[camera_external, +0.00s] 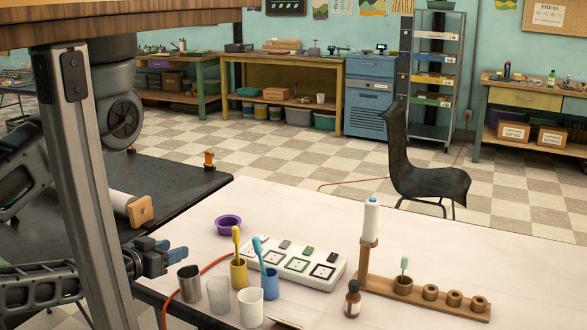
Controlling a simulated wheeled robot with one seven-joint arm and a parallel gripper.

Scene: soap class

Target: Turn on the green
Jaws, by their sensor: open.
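A white panel (338,274) lies on the pale table. It has a row of square outlined fields along its front and small rocker-like parts behind them. I cannot tell whether any switch is on. My gripper (178,254) is at the left, open and apparently empty, with blue-grey fingers pointing right toward the cups. It is left of the panel and apart from it. The yellow and blue cups hide part of the panel's left front.
Between gripper and panel stand a metal cup (190,284), frosted cup (219,298), white cup (250,308), yellow cup (239,275) and blue cup (270,286), the coloured ones holding brushes. A purple bowl (228,225) is behind. A brown bottle (352,300) and wooden rack (455,307) stand right.

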